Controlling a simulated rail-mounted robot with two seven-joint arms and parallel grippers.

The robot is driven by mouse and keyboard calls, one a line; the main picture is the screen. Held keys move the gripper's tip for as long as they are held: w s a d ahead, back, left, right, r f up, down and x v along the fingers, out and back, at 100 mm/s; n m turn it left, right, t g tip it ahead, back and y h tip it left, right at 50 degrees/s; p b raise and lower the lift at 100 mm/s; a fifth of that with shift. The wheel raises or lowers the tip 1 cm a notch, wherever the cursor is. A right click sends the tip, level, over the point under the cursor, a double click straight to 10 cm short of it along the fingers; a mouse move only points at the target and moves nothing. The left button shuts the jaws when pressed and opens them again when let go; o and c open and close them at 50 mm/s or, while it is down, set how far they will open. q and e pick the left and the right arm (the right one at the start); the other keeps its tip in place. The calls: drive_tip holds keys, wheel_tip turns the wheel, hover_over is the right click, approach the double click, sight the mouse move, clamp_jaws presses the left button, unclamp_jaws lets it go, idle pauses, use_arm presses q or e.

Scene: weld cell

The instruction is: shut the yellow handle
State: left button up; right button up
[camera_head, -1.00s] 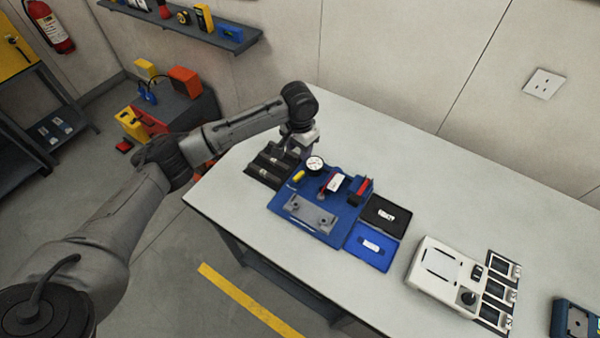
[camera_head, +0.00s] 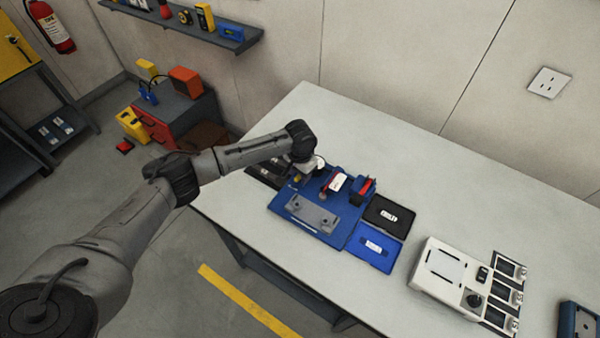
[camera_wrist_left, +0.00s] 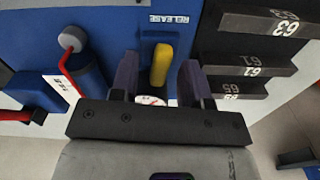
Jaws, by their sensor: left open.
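The yellow handle (camera_wrist_left: 161,63) shows in the left wrist view on the blue fixture (camera_wrist_left: 110,20), beside a label reading "RELEASE". My left gripper (camera_wrist_left: 158,72) is open, with one dark finger on each side of the handle; I cannot tell whether either touches it. In the head view my left gripper (camera_head: 299,177) is over the left back part of the blue fixture (camera_head: 335,232) and largely hides the handle there. A white dial (camera_wrist_left: 150,100) is partly hidden behind the gripper in the wrist view. My right gripper is not in view.
Dark blocks with numbers (camera_wrist_left: 250,68) stand close beside the handle. A red-levered part (camera_wrist_left: 68,75) is on the other side. A black tray (camera_head: 388,214), a blue tray (camera_head: 374,248) and a white device (camera_head: 447,278) lie right on the bench. The bench's back is clear.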

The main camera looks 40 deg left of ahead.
use_arm(q)
clamp_jaws()
idle(0.4)
